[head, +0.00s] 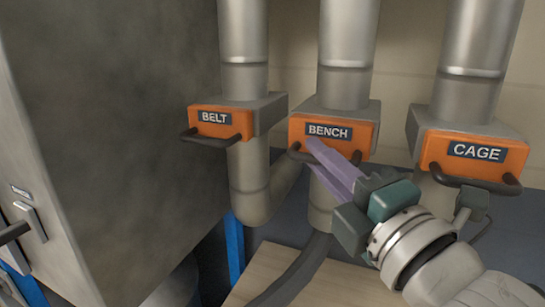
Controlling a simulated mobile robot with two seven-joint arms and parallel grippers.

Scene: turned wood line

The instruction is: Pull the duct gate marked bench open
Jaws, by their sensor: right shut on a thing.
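The duct gate marked BENCH (335,130) is an orange-fronted block on the middle grey pipe. Its dark bar handle (296,152) shows at the left end and a little at the right, with the middle hidden behind my gripper. My right gripper (315,150) reaches in from the lower right, its pale purple fingers shut on the bench gate handle. The orange front sits against its grey housing; I cannot tell whether it has slid out at all. My left gripper is not in view.
The BELT gate (222,122) is close on the left and the CAGE gate (472,155) on the right, each with a dark handle. A large grey cabinet (120,110) fills the left side. A wooden surface (330,285) and a dark hose (293,275) lie below.

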